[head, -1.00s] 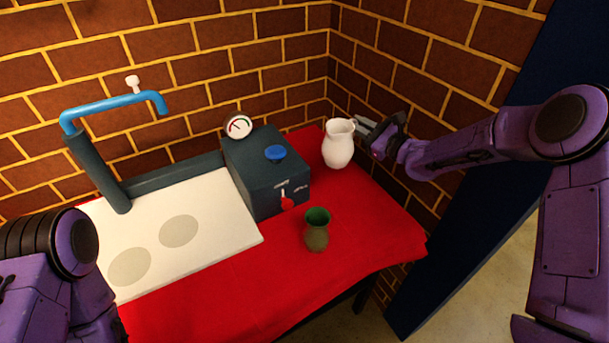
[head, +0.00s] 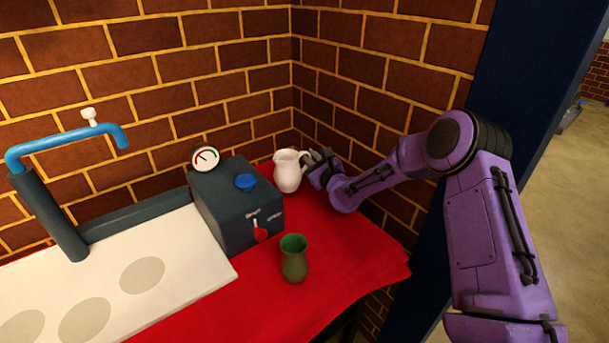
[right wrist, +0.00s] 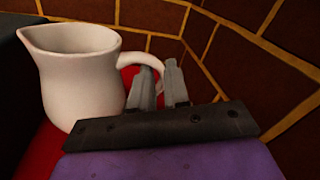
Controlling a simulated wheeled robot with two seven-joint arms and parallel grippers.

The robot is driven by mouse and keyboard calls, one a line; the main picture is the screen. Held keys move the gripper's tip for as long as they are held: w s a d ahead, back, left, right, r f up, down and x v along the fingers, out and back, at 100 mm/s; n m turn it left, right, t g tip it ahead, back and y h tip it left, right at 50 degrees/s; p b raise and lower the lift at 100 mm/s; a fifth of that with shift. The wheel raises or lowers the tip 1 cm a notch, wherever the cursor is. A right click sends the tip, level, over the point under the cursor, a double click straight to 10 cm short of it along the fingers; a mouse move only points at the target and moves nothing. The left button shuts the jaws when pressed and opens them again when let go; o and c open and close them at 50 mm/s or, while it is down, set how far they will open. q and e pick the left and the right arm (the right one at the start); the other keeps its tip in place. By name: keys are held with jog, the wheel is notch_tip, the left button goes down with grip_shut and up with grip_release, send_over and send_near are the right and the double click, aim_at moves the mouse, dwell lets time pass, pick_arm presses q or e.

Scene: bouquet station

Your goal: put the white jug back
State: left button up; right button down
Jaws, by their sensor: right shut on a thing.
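The white jug (head: 287,174) is upright at the back corner of the red-covered table, right of the dark box. It also shows large in the right wrist view (right wrist: 80,85), spout to the left and handle to the right. My right gripper (head: 315,158) is at the jug's right side, and its fingers (right wrist: 170,72) are shut on the handle. Whether the jug's base touches the cloth I cannot tell. My left gripper is out of view.
A green vase (head: 294,260) stands in front of the jug. The dark box (head: 222,218) has a blue knob, a red lever and a gauge (head: 205,157). A white board (head: 190,265) with grey discs lies left. Brick walls close the corner behind.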

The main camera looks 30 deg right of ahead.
jog(key=shift+f, duration=1.8)
jog(key=shift+f, duration=0.15)
jog(key=c, duration=1.1)
grip_release()
jog(key=shift+a, duration=0.1)
jog(key=s, duration=0.8)
jog(key=s+a, duration=0.1)
jog(key=s, duration=0.3)
jog(key=shift+s+r, duration=0.1)
jog(key=shift+r, duration=0.1)
